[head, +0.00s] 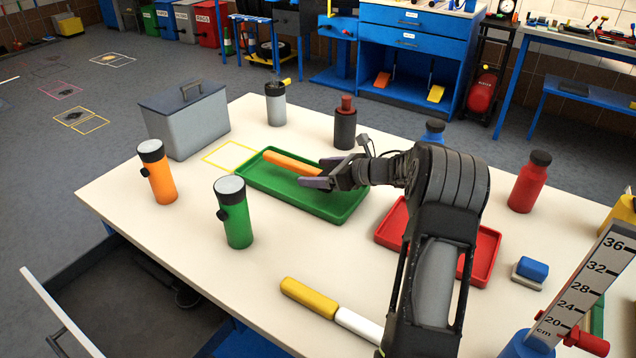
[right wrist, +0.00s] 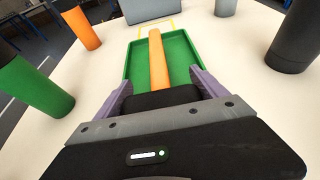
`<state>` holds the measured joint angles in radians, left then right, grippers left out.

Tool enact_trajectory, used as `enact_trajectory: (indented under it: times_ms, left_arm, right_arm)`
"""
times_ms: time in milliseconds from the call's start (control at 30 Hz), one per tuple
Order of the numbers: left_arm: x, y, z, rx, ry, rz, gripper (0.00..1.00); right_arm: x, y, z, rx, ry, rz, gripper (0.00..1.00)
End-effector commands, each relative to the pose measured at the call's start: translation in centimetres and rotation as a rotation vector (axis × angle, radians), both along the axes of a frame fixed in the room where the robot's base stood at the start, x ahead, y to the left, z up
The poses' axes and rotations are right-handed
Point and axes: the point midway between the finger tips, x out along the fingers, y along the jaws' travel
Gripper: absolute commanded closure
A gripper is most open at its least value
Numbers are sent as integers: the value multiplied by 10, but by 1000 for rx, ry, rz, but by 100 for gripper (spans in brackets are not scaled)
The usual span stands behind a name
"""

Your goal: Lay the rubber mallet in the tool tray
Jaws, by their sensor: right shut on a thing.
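The rubber mallet has an orange handle (head: 290,162) and a black head, which shows in the right wrist view (right wrist: 160,99). My right gripper (head: 322,173) is shut on the mallet's head, with a purple finger on each side. The handle points away from the gripper, over the green tray (head: 335,214). The mallet is within the tray's outline; I cannot tell whether it touches the floor. A red tray (head: 488,260) lies to the right, partly hidden by my right arm. My left gripper is not in view.
A grey lidded box (head: 187,125) stands left of the green tray. An orange flashlight (head: 158,175) and a green flashlight (head: 234,215) stand at the left. A dark bottle (head: 345,128) stands behind the tray. A yellow-and-white-handled tool (head: 310,298) lies in front.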

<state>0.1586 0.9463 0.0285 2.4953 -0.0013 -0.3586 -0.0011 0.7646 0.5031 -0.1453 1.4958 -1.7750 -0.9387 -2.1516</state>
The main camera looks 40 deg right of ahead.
Motion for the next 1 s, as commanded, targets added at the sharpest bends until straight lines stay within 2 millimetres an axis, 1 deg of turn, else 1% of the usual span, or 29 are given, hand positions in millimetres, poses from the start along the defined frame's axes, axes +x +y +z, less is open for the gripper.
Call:
enact_trajectory:
  times_ms: [267,500,533,733,767,1000]
  left_arm:
    - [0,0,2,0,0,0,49]
    - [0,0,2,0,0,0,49]
    - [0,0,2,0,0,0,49]
    - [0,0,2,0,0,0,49]
    - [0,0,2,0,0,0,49]
    - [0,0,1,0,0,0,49]
  right_arm:
    - [0,0,-32,3,0,-1,83]
    - [0,0,-35,-1,-1,0,83]
    - [0,0,-37,0,1,0,18]
    - [0,0,-37,1,1,0,1]
    - [0,0,-36,1,1,0,0]
    - [-1,0,-36,1,1,0,0]
